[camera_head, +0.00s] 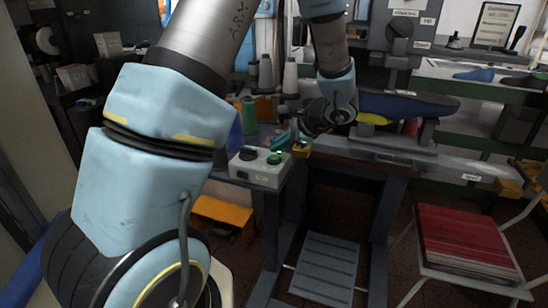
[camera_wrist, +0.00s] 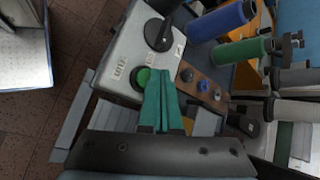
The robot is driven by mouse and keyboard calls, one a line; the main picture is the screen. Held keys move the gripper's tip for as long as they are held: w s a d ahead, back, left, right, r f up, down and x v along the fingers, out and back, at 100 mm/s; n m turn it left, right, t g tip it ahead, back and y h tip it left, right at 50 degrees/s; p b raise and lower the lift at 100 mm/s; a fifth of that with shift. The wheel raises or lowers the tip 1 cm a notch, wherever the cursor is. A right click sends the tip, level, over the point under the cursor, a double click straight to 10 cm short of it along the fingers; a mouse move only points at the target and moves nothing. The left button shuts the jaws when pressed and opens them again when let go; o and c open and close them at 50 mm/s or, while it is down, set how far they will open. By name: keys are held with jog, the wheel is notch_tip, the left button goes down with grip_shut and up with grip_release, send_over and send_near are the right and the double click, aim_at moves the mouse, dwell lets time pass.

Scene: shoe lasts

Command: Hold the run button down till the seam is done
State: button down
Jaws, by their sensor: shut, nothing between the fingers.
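A pale control box (camera_head: 255,175) sits on the front left of the sewing bench. It carries a black knob (camera_head: 248,153) and a green button (camera_head: 274,159). In the wrist view the black knob (camera_wrist: 158,34) is toward the top of the box and the green button (camera_wrist: 141,78) is below it. My gripper (camera_wrist: 160,73) has its green fingers together and empty. Its tips are at the right edge of the green button, covering part of it. I cannot tell whether they touch or press it. In the head view my gripper (camera_head: 277,146) comes down just above the button.
Blue (camera_wrist: 222,20) and green (camera_wrist: 238,52) thread spools stand beside the box, with pale cones (camera_head: 290,76) behind. A dark blue shoe form (camera_head: 408,106) lies on the machine at right. A treadle (camera_head: 325,265) is below; a red-seated chair (camera_head: 462,240) stands right.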

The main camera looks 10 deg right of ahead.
dwell(0.8)
jog(key=shift+f+b, duration=0.45)
jog(key=shift+b, duration=0.1)
